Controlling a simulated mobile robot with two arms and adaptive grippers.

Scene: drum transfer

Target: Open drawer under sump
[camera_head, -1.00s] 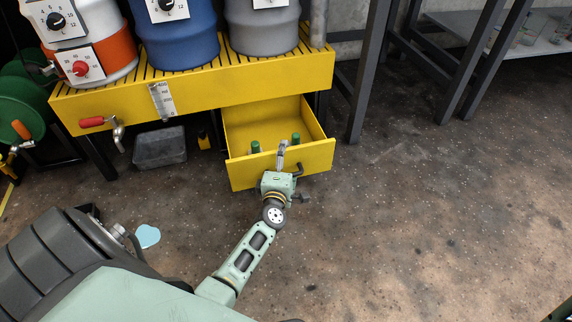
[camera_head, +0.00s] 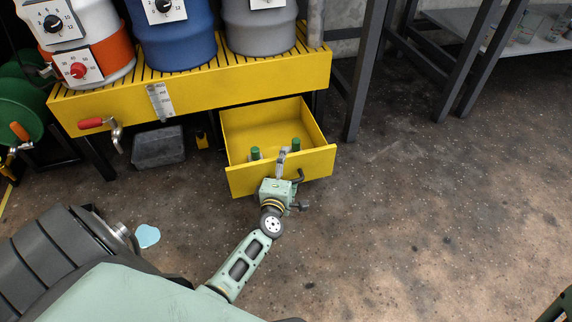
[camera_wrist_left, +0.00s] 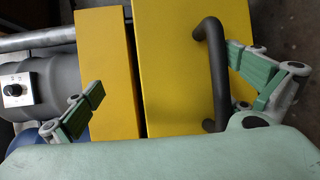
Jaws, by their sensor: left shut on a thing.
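The yellow drawer (camera_head: 270,119) stands pulled out under the yellow slatted sump (camera_head: 215,88). The dark bar handle (camera_head: 298,177) shows just right of the gripper. In the left wrist view the handle (camera_wrist_left: 216,75) stands between the green finger pads, close to the right pad; the left pad is farther off. My left gripper is shut on the handle, though the contact is partly hidden. My right gripper is not in view.
White-orange, blue (camera_head: 175,38) and grey (camera_head: 260,35) drums stand on the sump. A red-handled tap (camera_head: 103,124) sticks out at its left. A grey box (camera_head: 158,147) sits beneath. Dark table legs (camera_head: 362,75) rise at right. The floor before the drawer is clear.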

